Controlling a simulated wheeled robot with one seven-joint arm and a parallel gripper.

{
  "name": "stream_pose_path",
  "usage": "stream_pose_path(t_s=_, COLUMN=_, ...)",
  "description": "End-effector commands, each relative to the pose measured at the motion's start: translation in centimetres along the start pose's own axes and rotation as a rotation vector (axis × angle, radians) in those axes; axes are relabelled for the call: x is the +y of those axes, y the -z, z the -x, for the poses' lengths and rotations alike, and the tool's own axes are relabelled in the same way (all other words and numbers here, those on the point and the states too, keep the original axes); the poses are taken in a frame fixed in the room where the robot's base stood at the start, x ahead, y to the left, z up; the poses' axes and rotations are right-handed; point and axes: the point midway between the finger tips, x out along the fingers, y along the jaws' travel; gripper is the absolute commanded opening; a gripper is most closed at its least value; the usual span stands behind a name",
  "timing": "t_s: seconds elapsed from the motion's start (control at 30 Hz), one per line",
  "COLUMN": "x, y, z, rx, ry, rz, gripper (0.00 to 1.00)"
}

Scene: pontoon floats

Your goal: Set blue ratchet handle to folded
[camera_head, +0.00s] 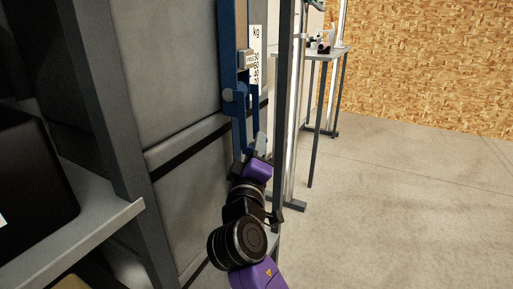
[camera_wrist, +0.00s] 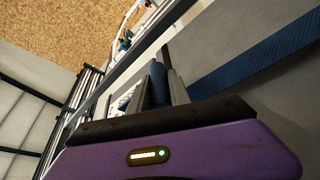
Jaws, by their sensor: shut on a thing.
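The blue ratchet handle (camera_head: 240,128) hangs down from a pivot on the upright blue piece (camera_head: 229,60), in front of the grey panels. Its lower end reaches my gripper (camera_head: 258,145). In the wrist view, my gripper (camera_wrist: 160,85) is shut on a dark blue bar, the handle (camera_wrist: 157,82), which lies between the two fingers. A wide blue strap-like band (camera_wrist: 265,62) runs diagonally at right in the wrist view. The fingers hide part of the handle's end, and its exact angle is hard to tell.
A dark grey post (camera_head: 282,90) stands just right of the handle. A white scale label marked kg (camera_head: 256,50) is behind it. A grey shelf (camera_head: 75,235) with a black box (camera_head: 30,180) is at left. A small table (camera_head: 325,54) stands farther back. The floor at right is clear.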

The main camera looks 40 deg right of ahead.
Motion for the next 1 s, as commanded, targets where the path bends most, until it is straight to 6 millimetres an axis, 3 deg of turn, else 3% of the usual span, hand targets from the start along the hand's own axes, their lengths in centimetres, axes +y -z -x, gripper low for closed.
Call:
stream_pose_path(t_s=0.03, x=0.8, y=-0.1, z=-0.3, rx=-0.003, ry=-0.016, rz=0.000, gripper=0.25)
stream_pose_path(t_s=0.13, x=0.8, y=-0.1, z=-0.3, rx=-0.004, ry=-0.016, rz=0.000, gripper=0.43)
stream_pose_path(t_s=0.63, x=0.2, y=-0.1, z=0.0, rx=-0.003, ry=-0.005, rz=0.002, gripper=0.43)
stream_pose_path(t_s=0.77, x=0.1, y=0.0, z=1.2, rx=0.000, ry=-0.002, rz=0.001, gripper=0.43)
stream_pose_path(t_s=1.0, x=0.2, y=-0.1, z=5.2, rx=-0.001, ry=-0.004, rz=0.002, gripper=0.43)
